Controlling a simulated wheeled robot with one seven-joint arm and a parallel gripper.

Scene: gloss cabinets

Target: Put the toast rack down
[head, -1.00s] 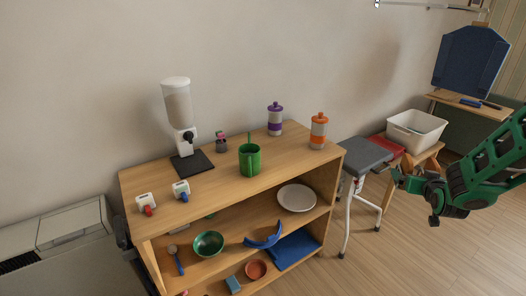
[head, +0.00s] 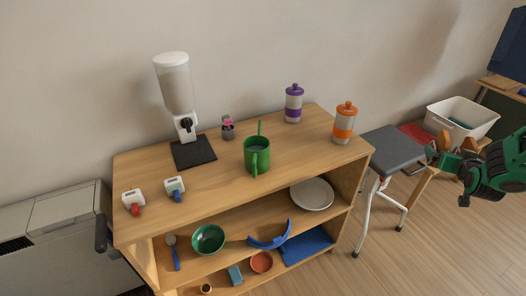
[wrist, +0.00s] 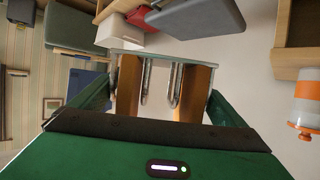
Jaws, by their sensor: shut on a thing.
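My gripper (wrist: 161,88) is shut on the toast rack (wrist: 146,82), which shows in the wrist view as thin metal loops below a pale grey bar, between the two orange-brown fingers. In the head view my gripper (head: 457,143) is at the right edge, beside the grey stool and in front of the white bin. The rack cannot be made out clearly there. It is held in the air, away from the wooden shelf unit (head: 222,195).
The unit's top holds a dispenser (head: 177,90), green mug (head: 257,155), purple-lidded jar (head: 293,104) and orange-lidded jar (head: 344,123). Its front right top is clear. A grey stool (head: 391,149) and white bin (head: 462,117) stand right of it.

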